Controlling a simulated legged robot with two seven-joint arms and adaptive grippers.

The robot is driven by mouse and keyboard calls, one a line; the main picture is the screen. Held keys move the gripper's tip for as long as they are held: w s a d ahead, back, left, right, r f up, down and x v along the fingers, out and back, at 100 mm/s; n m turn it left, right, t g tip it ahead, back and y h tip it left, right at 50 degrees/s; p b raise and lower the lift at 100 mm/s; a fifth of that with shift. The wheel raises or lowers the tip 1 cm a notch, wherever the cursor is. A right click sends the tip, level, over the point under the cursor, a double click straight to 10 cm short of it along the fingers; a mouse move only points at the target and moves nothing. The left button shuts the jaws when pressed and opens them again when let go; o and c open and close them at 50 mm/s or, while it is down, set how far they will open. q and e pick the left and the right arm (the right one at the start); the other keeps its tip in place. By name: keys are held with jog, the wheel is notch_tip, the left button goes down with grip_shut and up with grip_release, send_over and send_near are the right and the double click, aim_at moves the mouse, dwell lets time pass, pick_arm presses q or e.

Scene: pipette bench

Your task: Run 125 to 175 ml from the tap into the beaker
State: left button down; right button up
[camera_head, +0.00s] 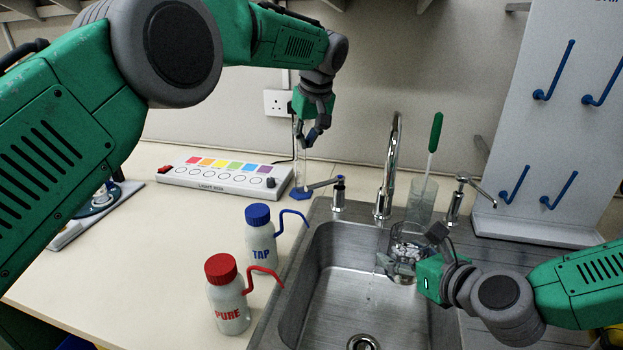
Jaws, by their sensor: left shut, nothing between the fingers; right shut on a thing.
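A chrome tap (388,165) rises at the back of the steel sink, with a lever handle (338,190) on its left and another lever handle (458,195) on its right. My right gripper (422,258) is shut on a clear glass beaker (405,240), held over the sink by the tap spout. The liquid level in the beaker is too small to read. Faint drops or streaks show below the beaker; I cannot tell whether water is running. My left gripper (310,136) is shut and empty, above and behind the left lever, in front of a thin glass cylinder.
The sink (335,265) has a drain (363,342). A TAP bottle (260,240) and a PURE bottle (227,297) stand left of it. A light box (225,178) lies behind. A glass with a green-handled brush (433,140) and a peg board (555,120) stand at the right.

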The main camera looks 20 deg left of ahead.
jog(key=shift+a, duration=0.1)
jog(key=shift+r, duration=0.1)
pick_arm(q)
notch_tip(320, 180, down, 10)
jog(key=d+n, duration=0.1)
jog(key=shift+n+y, duration=0.3)
dwell(0.4)
jog(key=shift+s+r, duration=0.1)
jog(key=shift+s, duration=0.05)
